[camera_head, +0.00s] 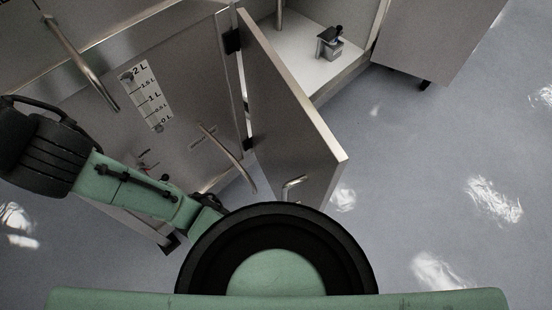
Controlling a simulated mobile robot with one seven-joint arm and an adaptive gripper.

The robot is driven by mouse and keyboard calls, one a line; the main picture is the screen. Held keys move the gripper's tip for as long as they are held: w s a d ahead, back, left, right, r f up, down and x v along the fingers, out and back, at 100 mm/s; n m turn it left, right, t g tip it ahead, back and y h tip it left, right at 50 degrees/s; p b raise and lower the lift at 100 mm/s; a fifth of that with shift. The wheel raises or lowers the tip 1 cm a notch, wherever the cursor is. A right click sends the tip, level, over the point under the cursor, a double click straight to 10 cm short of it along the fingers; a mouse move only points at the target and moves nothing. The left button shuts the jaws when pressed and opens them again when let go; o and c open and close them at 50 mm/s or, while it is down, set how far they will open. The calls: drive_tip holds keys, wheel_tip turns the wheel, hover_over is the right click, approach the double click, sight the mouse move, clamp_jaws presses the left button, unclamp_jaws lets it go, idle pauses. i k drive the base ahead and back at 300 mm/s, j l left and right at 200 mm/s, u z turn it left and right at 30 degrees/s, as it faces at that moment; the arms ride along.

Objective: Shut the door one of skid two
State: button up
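A grey cabinet door (285,115) stands swung open, seen from above and edge-on. It juts out from the cabinet front toward my body. A small metal handle (292,186) is near its lower end. Dark hinges (232,41) show at its left side. No number is readable, so I cannot tell which door or skid this is. My green arm reaches left from my body, to the left of the open door and apart from it. My gripper is not in view.
The open compartment (296,45) has a white floor with a small metal fitting (329,46) on it. Left is a closed panel (185,85) with a litre scale (146,95) and a long bar handle (228,160). Another cabinet (440,38) is at upper right. Grey floor (440,180) is clear at right.

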sight(302, 162)
drive_tip(key=k+z, duration=0.3)
drive_tip(key=k, duration=0.55)
